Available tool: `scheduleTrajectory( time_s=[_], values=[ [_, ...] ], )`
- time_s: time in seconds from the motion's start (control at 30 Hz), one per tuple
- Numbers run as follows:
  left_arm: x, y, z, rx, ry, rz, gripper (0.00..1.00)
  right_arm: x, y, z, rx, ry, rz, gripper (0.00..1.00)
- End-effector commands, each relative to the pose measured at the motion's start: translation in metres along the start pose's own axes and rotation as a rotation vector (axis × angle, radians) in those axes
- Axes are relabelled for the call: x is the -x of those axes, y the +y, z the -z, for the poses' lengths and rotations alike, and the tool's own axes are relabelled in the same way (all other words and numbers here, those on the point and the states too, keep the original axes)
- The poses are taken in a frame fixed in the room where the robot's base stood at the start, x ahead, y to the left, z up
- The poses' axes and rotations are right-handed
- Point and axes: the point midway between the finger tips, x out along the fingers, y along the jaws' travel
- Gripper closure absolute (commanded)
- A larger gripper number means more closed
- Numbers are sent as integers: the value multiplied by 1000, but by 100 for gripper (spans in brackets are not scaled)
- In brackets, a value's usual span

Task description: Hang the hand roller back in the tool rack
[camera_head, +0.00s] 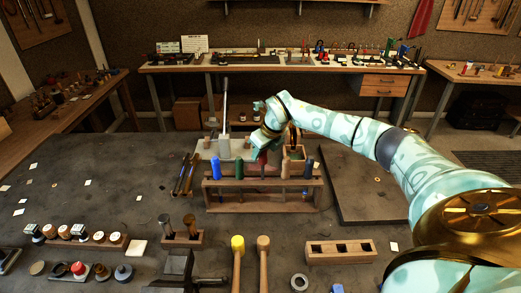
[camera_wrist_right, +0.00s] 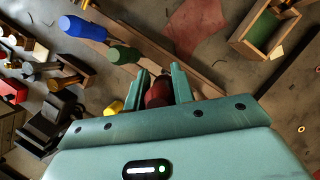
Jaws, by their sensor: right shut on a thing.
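The wooden tool rack (camera_head: 262,183) stands on the dark bench, with a blue handle (camera_head: 212,168), a green handle (camera_head: 239,168) and another blue handle (camera_head: 309,168) upright in it. My right gripper (camera_head: 262,148) is above the rack's middle, between the green and the right blue handle. It is shut on a red-brown handle, seen between its fingers in the right wrist view (camera_wrist_right: 158,93). This looks like the hand roller's handle; its roller end is hidden. I cannot tell whether it touches the rack. The rack also shows in the wrist view (camera_wrist_right: 150,43). My left gripper is not in view.
An open wooden box (camera_head: 293,160) stands just behind the rack. Two mallets with a yellow head (camera_head: 237,243) and a tan head (camera_head: 263,243) lie in front. A block with square holes (camera_head: 340,252) lies front right. A flat dark board (camera_head: 365,190) lies right.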

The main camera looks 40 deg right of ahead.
Motion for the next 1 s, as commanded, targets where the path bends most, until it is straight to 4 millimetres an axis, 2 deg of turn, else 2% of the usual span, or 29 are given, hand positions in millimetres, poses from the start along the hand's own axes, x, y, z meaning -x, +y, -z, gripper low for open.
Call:
scheduleTrajectory(
  time_s=[1.0],
  values=[
    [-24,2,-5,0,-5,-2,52,-38,0,16,-1,0,-1,100]
  ],
)
